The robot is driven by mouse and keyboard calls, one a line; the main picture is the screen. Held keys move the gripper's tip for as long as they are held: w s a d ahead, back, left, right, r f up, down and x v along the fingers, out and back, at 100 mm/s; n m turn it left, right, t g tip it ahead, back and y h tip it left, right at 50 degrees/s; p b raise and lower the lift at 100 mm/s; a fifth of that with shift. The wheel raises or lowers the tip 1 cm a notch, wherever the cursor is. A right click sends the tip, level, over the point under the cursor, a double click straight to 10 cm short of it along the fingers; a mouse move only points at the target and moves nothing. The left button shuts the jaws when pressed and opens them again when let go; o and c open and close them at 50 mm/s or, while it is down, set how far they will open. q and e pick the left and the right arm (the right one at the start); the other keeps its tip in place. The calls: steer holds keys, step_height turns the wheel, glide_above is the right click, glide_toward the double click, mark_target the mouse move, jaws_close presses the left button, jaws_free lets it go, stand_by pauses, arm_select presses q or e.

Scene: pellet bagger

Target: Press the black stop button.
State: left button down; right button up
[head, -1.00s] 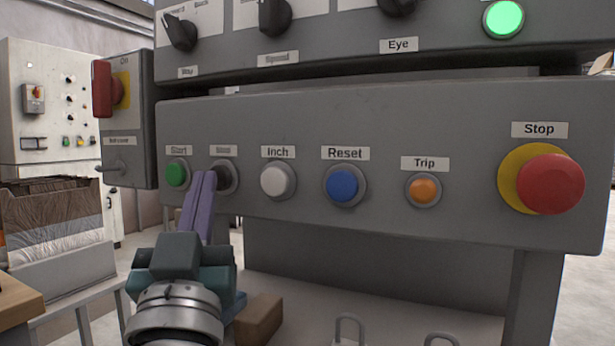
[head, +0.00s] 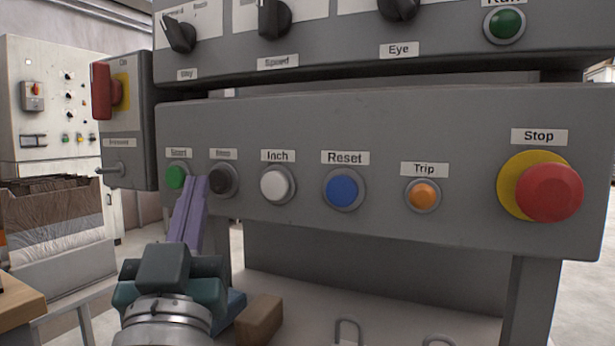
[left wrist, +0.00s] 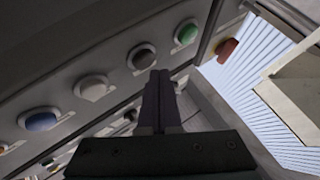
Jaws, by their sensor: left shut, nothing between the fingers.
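The black button (head: 223,180) sits on the lower grey panel, between the green button (head: 176,176) and the white Inch button (head: 277,184). Its label is blurred. In the left wrist view the black button (left wrist: 141,57) is just beyond my fingertips. My left gripper (head: 196,181) is shut and empty, its purple fingers pointing up at the panel. In the head view its tips are just left of the black button and do not cover it. The left wrist view also shows the fingers (left wrist: 158,74) together, apparently a little off the button. My right gripper is not in view.
A large red Stop mushroom button (head: 549,192) on a yellow ring is at the panel's right. The blue Reset (head: 343,187) and orange Trip (head: 423,195) buttons lie between. The green Run lamp (head: 505,24) above is dark. A red-handled switch box (head: 128,120) stands left.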

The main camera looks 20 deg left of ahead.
arm_select(q)
steer(key=s+p, duration=0.3)
steer(key=s, duration=0.3)
steer(key=shift+a, duration=0.25)
steer(key=w+d+r+m+g+h+p, duration=0.1)
steer(key=d+r+m+g+h+p, duration=0.2)
steer(key=h+p, duration=0.4)
steer(key=w+d+r+m+g+h+p, duration=0.1)
steer(key=d+m+g+h+p, duration=0.2)
steer(key=d+m+h+p, duration=0.35)
steer(key=s+a+r+n+g+y+p, duration=0.1)
steer(key=s+a+r+g+p, duration=0.1)
steer(key=s+g+p, duration=0.6)
steer(key=s+a+r+n+g+y+p, duration=0.15)
steer(key=s+g+p, duration=0.35)
steer(key=s, duration=0.6)
step_height(320, 180, up, 37)
steer(key=p, duration=3.8)
steer(key=shift+s+r+h, duration=0.15)
steer(key=shift+s+h, duration=0.15)
steer(key=shift+s, duration=0.1)
